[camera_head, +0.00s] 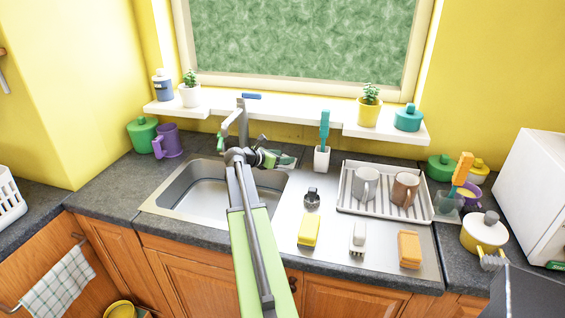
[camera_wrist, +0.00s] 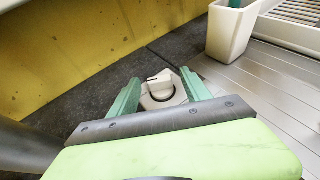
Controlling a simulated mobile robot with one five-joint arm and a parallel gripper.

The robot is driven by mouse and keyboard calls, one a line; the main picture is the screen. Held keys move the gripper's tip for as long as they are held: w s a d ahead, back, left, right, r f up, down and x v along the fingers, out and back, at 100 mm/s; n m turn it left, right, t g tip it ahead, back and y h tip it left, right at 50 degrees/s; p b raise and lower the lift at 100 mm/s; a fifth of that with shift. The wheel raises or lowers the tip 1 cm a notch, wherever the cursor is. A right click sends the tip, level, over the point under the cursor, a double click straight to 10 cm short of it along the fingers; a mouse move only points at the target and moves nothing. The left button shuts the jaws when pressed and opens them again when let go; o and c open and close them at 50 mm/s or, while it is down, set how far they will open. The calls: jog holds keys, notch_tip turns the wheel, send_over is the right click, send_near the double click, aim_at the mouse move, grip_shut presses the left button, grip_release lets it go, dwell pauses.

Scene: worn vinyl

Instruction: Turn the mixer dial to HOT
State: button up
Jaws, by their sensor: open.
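The mixer dial (camera_wrist: 160,88) is a pale knob with a raised grip bar and a dark ring around it, in the middle of the wrist view. My gripper (camera_wrist: 160,78) is open, with one green finger on each side of the dial. I cannot tell whether the fingers touch it. No HOT mark is readable, so the dial's setting is unclear. In the head view my gripper (camera_head: 284,160) is behind the sink basin (camera_head: 215,190), right of the tap (camera_head: 242,122). The dial cannot be made out there.
A white holder with a teal brush (camera_head: 322,158) stands right of my gripper. A drying rack (camera_head: 346,203) with two mugs is farther right. The white sill (camera_head: 300,108) with plants runs above. A yellow sponge (camera_head: 309,230) and other items lie on the steel drainer.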

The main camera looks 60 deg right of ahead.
jog(key=shift+d+f, duration=0.15)
jog(key=shift+d, duration=0.15)
grip_shut()
jog(key=m+g, duration=0.1)
jog(key=g, duration=0.1)
jog(key=m+y, duration=0.1)
jog(key=shift+w+d+m+g, duration=0.25)
jog(key=shift+w+m+g, duration=0.05)
jog(key=shift+w+g, duration=0.1)
jog(key=shift+m+g+y, duration=0.5)
jog(key=shift+m+g, duration=0.3)
jog(key=shift+s+a+m+g, duration=0.1)
jog(key=shift+s+m+g, duration=0.1)
jog(key=shift+m+g, duration=0.1)
